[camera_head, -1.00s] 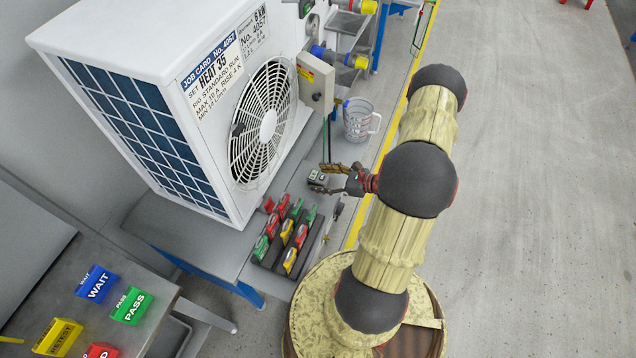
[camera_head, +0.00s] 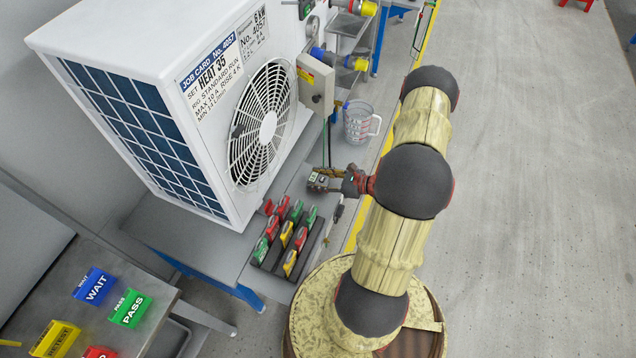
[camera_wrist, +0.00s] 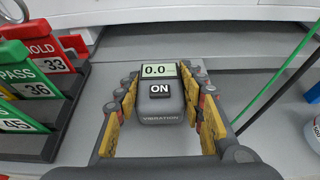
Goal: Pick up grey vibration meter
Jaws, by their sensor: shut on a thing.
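The grey vibration meter (camera_wrist: 160,103) sits between the two yellow-padded fingers of my gripper (camera_wrist: 162,115) in the wrist view. Its display reads 0.0, with a label ON below it and the word VIBRATION on its near end. In the head view the meter (camera_head: 318,181) is at the tip of my gripper (camera_head: 330,180), over the grey bench in front of the fan unit. My gripper is shut on the meter. I cannot tell whether the meter still touches the bench.
A dark rack (camera_head: 285,246) of red, green and yellow tags stands just nearer on the bench; its tags (camera_wrist: 35,85) show at left in the wrist view. The white fan unit (camera_head: 215,130) stands behind. A clear measuring jug (camera_head: 358,122) and a thin green hose (camera_wrist: 280,85) are to the right.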

